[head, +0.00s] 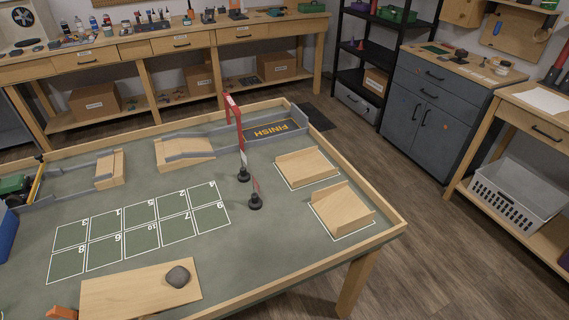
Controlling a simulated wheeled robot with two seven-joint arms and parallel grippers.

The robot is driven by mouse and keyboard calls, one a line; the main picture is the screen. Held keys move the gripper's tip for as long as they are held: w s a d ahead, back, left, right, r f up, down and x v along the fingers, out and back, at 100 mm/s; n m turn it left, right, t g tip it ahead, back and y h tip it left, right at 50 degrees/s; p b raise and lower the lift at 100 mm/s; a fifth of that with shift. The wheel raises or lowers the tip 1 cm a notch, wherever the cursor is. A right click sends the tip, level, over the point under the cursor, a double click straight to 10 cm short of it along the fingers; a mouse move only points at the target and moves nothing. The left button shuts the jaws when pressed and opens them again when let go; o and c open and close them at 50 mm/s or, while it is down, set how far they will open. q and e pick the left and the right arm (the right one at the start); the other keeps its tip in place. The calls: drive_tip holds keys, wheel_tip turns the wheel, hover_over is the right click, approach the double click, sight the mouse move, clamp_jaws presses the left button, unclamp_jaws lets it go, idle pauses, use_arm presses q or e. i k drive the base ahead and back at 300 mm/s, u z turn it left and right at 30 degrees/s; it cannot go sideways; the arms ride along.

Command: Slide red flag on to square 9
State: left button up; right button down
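A small red flag (256,185) stands upright on a round black base, just right of the grid's right end and outside its squares. A second flag with a pale pole (243,160) and black base stands just behind it. The white-lined grid (142,240) of dark green numbered squares lies on the grey table. Its digits appear upside down. The near-row right-end square (211,218) and the near-row second square from left (104,253) carry the 6 and 9; I cannot tell surely which is which. Neither gripper is in view.
A wooden board with a grey rock (178,276) lies in front of the grid. Two wooden ramps (342,208) stand right of the flags. A red gate (234,118) and FINISH ramp (270,129) are behind. Bare table surface separates the flag from the grid.

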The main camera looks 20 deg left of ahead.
sight(255, 204)
drive_tip(key=i, duration=0.55)
drive_tip(key=u, duration=0.8)
